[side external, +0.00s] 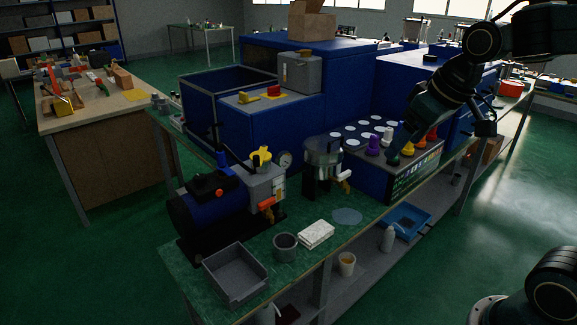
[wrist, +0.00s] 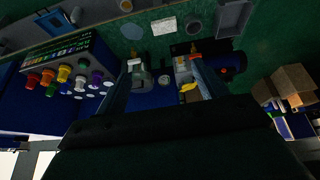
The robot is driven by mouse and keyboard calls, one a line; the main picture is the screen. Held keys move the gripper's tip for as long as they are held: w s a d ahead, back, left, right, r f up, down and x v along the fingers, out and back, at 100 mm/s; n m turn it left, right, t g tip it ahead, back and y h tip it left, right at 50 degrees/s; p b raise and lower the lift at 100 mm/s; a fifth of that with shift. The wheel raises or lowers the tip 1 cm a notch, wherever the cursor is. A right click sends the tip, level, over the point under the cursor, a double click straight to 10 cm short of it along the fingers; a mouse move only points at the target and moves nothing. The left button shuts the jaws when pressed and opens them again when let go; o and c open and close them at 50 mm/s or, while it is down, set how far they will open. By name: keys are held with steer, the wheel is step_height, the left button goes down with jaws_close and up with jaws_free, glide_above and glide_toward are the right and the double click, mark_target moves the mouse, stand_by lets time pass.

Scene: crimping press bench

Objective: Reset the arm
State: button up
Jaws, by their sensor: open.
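My gripper (side external: 398,152) hangs from my arm at the upper right of the side external view, in front of the crimping press's blue housing and close to the panel box with coloured knobs (side external: 418,165). Its fingertips are dark and hard to make out there. In the wrist view my gripper (wrist: 163,70) has its two fingers spread wide apart, with nothing held between them. Beyond the fingers, the clear chamber and the pump show below on the bench. I cannot tell the exact gap between the gripper and the knobs.
A blue pump (side external: 210,205) with a yellow-topped valve block and a clear chamber (side external: 323,162) stand on the green bench. A grey tray (side external: 236,275), a grey cup (side external: 285,247) and a white cloth (side external: 316,234) lie along the front edge. The floor in front is clear.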

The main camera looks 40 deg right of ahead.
steer(key=s+a+f, duration=0.1)
steer(key=s, duration=0.5)
steer(key=s+a, duration=0.2)
steer(key=s, duration=0.4)
steer(key=shift+s+a+f, duration=0.2)
steer(key=shift+a+f, duration=0.05)
steer(key=shift+f, duration=0.15)
